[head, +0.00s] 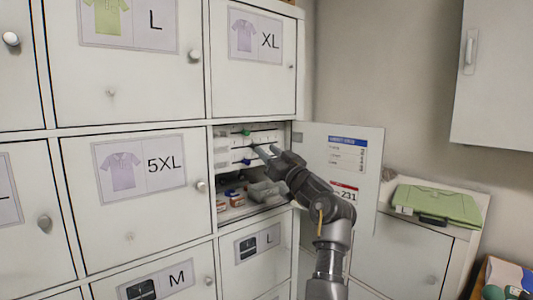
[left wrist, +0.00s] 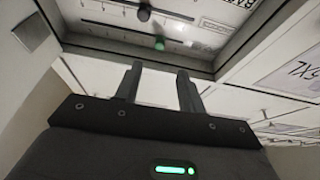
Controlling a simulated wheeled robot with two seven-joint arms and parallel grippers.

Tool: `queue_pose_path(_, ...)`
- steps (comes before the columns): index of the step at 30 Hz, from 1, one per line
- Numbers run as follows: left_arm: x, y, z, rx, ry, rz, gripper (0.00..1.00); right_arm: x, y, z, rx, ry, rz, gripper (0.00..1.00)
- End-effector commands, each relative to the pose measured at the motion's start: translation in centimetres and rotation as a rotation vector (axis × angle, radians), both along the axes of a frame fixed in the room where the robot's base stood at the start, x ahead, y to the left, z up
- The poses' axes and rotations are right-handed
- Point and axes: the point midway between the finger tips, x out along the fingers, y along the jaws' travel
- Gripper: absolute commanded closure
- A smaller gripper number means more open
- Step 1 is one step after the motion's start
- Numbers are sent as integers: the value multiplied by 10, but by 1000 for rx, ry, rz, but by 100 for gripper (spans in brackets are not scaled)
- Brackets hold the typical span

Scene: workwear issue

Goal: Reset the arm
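My left gripper (head: 267,152) is at the mouth of an open compartment (head: 216,160) in the white cabinet, its fingers pointing inward. In the left wrist view the two fingers of this gripper (left wrist: 158,78) stand apart with nothing between them. Beyond them is the compartment's inside, with a green knob (left wrist: 159,44) and a dark knob (left wrist: 144,13). The arm comes up from the bottom of the head view, in front of the open door. My right gripper is in neither view.
The open door (head: 368,150) stands right of the arm, close to it. A grey bin (head: 265,190) and small containers (head: 236,199) sit low in the compartment. A green case (head: 438,204) lies on a low cabinet at right. Closed labelled doors (head: 140,190) surround the opening.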

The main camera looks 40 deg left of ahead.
Motion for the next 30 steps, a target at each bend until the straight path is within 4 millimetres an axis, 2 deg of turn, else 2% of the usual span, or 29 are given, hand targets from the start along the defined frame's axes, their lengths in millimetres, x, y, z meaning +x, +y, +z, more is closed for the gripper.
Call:
queue_pose_path(12,1,0,-1,0,2,-1,60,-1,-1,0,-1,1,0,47)
queue_pose_path(14,5,-1,-6,6,10,-12,60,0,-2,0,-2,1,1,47)
queue_pose_path(17,24,-8,-33,33,52,-63,60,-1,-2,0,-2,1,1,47)
queue_pose_path(20,55,-23,-84,69,127,-161,60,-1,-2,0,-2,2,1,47)
queue_pose_path(23,85,-43,-154,94,221,-290,60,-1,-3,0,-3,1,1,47)
queue_pose_path(24,95,-51,-185,96,263,-342,60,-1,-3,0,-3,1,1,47)
queue_pose_path(26,105,-64,-232,95,322,-417,60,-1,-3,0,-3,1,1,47)
queue_pose_path(30,111,-91,-343,63,459,-579,60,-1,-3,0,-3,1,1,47)
